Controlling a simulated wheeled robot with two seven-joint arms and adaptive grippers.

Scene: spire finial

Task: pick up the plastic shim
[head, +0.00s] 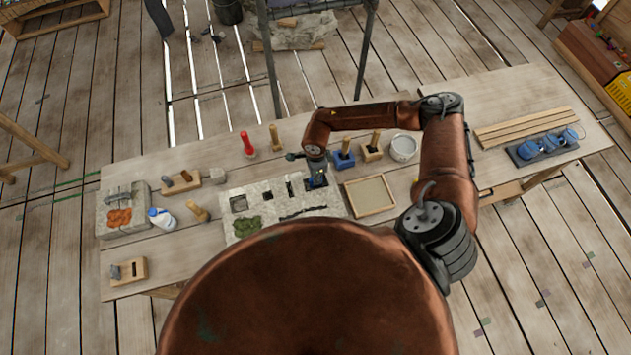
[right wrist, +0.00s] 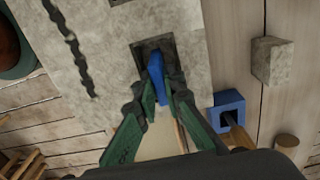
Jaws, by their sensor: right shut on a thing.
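The plastic shim is a narrow blue piece (right wrist: 157,76) in the right wrist view. My right gripper (right wrist: 158,90) is shut on it, one green-and-dark finger on each side. The shim's far end is at a dark square recess (right wrist: 142,48) in the pale stone slab (right wrist: 190,25). I cannot tell whether the shim touches the recess. In the head view my right gripper (head: 316,180) points down over the right part of the slab (head: 285,190), and the fingers mostly hide the shim. My left gripper is not in view.
A blue block with a wooden handle (head: 343,159) stands close beside the gripper. A wooden framed tray (head: 370,196) lies to the right, with a white bucket (head: 403,148) behind. A white bottle (head: 162,218) stands left.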

